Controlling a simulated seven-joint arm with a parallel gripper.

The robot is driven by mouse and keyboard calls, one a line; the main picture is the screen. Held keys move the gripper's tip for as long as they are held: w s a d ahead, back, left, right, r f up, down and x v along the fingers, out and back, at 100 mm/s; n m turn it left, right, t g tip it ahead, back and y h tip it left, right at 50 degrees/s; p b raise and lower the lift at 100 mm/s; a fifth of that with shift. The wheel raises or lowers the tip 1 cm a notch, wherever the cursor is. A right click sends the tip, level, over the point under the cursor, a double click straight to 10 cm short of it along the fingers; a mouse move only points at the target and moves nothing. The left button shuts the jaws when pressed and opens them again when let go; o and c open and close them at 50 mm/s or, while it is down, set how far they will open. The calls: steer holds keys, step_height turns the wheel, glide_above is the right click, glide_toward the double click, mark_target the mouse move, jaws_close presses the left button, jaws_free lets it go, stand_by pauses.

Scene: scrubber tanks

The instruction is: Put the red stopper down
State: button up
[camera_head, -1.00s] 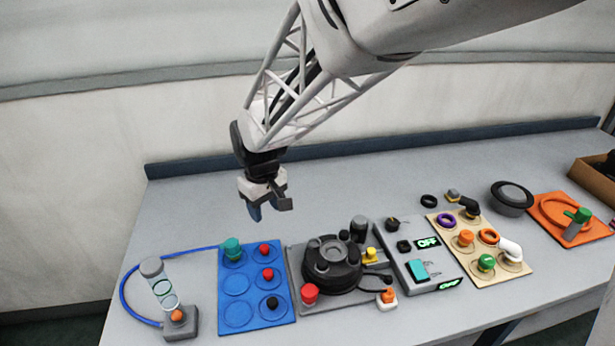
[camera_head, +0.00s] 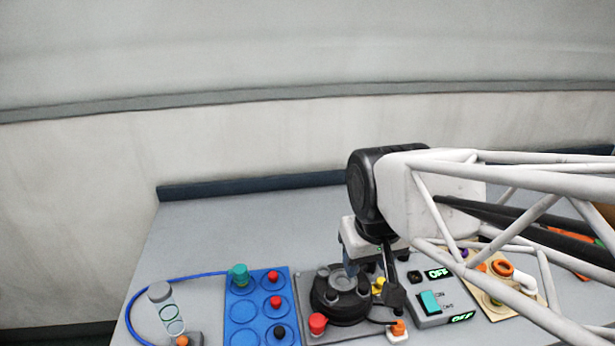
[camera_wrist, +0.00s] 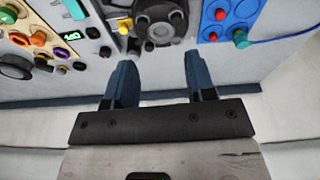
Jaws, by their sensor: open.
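A red stopper (camera_head: 317,323) sits at the front left corner of the grey plate, beside the round black tank (camera_head: 338,310). Two smaller red-topped pieces stand on the blue tray, at the back (camera_head: 273,277) and in the middle (camera_head: 276,302). I cannot tell from looks alone which red piece is the task's stopper. My gripper (camera_head: 364,265) is over the back right of the black tank. In the wrist view my gripper (camera_wrist: 158,62) is open, with nothing between its two blue fingers; the black tank (camera_wrist: 161,15) lies ahead of them.
A teal stopper (camera_head: 239,275) and a black one (camera_head: 279,331) are on the blue tray (camera_head: 243,338). A clear tube (camera_head: 168,311) with a blue hose stands at left. A switch box (camera_head: 432,304) is right of the tank. The back of the table at left is bare.

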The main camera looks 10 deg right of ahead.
steer(key=s, duration=0.1)
steer(key=s+d, duration=0.1)
steer(key=s, duration=0.1)
steer(key=shift+s+d+m, duration=0.1)
steer(key=shift+s+m, duration=0.1)
steer(key=shift+m, duration=0.2)
